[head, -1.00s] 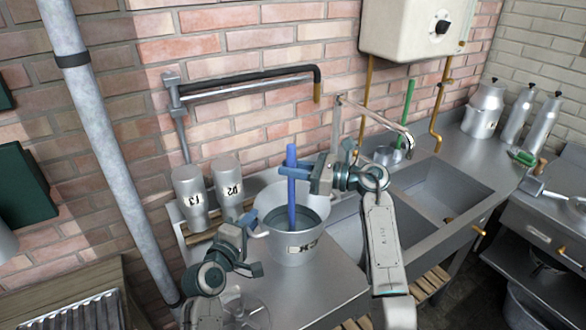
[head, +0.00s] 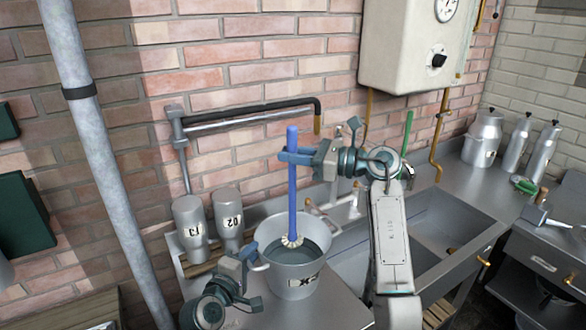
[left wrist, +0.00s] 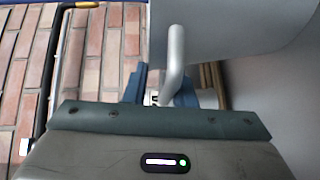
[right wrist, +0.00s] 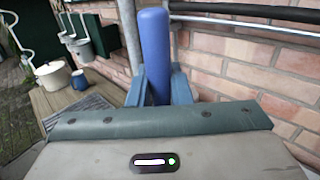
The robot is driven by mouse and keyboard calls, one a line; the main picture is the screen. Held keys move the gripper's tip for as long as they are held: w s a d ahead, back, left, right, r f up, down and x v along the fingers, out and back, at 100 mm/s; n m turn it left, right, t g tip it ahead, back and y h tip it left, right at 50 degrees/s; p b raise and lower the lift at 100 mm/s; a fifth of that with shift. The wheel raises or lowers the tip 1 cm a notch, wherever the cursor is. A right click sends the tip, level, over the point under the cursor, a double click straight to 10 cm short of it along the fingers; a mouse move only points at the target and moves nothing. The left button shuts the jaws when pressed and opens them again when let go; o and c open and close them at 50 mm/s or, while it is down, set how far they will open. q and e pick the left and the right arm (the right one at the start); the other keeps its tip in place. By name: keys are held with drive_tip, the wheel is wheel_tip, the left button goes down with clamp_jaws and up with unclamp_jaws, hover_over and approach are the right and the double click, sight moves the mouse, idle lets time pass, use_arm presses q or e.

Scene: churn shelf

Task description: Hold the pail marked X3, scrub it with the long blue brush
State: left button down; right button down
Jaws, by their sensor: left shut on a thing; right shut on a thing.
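The grey metal pail (head: 322,262) stands on the metal counter, with a tilted X3 mark on its front and dark liquid inside. My left gripper (head: 256,260) is shut on the pail's side handle, at the pail's left. The handle (left wrist: 176,62) and part of the pail wall show in the left wrist view. The long blue brush (head: 292,185) is upright over the pail. Its pale bristle head (head: 291,241) shows within the pail's mouth; I cannot tell whether it touches the liquid or wall. My right gripper (head: 291,157) is shut on the upper handle, also seen in the right wrist view (right wrist: 155,85).
Two metal bottles (head: 190,225) marked T3 and D2 stand left of the pail. A sink (head: 440,225) and tap (head: 345,205) lie to the right. A pipe rail (head: 250,113) crosses the brick wall behind. Milk cans (head: 484,140) stand far right.

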sight(293, 126)
wheel_tip(293, 126, up, 7)
drive_tip(key=shift+r, duration=0.2)
use_arm(q)
drive_tip(key=shift+f, duration=0.4)
